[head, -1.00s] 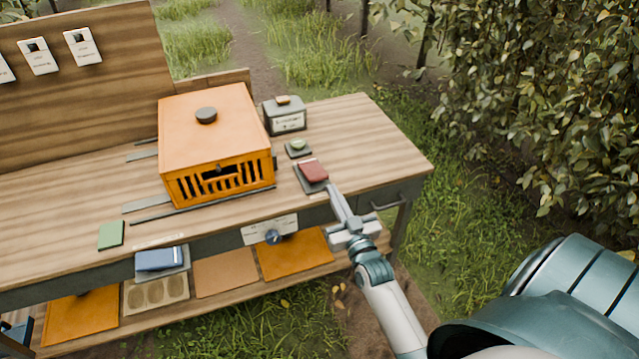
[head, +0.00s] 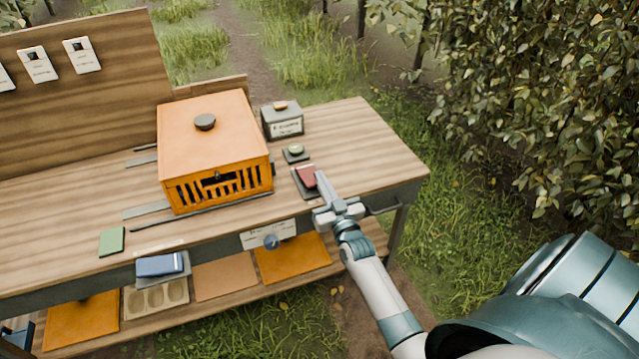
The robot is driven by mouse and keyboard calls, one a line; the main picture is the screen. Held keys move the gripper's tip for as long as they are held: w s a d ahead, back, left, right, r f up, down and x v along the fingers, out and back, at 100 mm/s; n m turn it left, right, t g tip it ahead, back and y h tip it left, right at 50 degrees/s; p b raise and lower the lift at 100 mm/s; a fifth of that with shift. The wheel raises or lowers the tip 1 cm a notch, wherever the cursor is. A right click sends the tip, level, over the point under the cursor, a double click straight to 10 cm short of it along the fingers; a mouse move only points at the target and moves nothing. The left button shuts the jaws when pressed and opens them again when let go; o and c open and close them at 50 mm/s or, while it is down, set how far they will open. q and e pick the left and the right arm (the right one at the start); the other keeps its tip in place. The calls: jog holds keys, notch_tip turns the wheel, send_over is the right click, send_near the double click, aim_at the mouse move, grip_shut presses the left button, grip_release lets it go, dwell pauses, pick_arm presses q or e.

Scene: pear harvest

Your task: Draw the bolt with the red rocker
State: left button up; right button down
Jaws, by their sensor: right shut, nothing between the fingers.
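The red rocker (head: 306,175) sits on a dark base near the right front part of the bench top. My right gripper (head: 322,178) is shut with nothing in it. Its fingertips are at the rocker's right side and cover part of it; I cannot tell whether they touch it. An orange crate (head: 212,140) with a lid and a round dark knob stands left of the rocker. A dark slot shows in its slatted front, but I cannot make out the bolt. My left gripper is not in view.
A small round green button (head: 296,149) and a grey labelled box (head: 283,122) stand behind the rocker. A green pad (head: 111,240) lies at the left front of the bench (head: 370,150). A blue pad (head: 160,265) sits below the front edge. The bench's right end is clear.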

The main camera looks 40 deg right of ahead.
jog(key=shift+w+d+f+p, duration=0.25)
jog(key=shift+w+f+p, duration=0.3)
jog(key=shift+w+f, duration=0.55)
jog(key=shift+s+f, duration=0.3)
jog(key=shift+f, duration=0.45)
jog(key=shift+f, duration=0.1)
